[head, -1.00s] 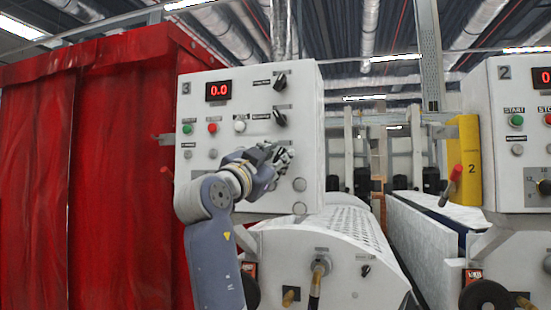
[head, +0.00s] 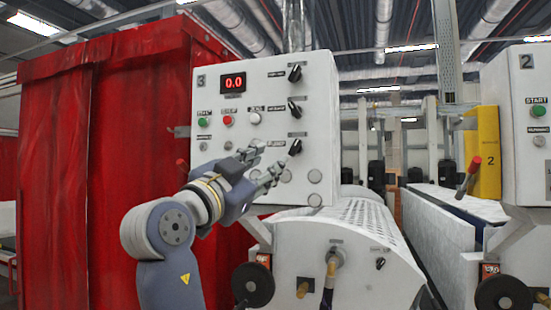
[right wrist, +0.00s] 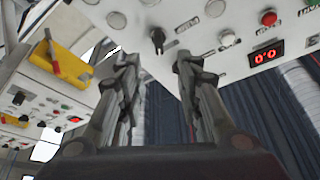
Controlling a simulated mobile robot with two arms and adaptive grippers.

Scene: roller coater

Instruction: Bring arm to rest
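My right gripper (head: 264,164) is in front of the lower part of the white control panel marked 3 (head: 262,84). Its two fingers are spread apart with nothing between them. In the right wrist view the gripper (right wrist: 156,70) also shows open, with a black rotary knob (right wrist: 157,40) beyond the gap between the fingertips. The gripper looks apart from the panel. In the head view that lowest knob (head: 294,147) sits just right of the fingertips. My left gripper is in neither view.
A red curtain (head: 130,110) stands at the left. The white coater with a perforated cover (head: 350,235) lies below the panel. A second machine, marked 2 (head: 525,90), and a yellow panel (head: 484,140) with a red handle stand at the right.

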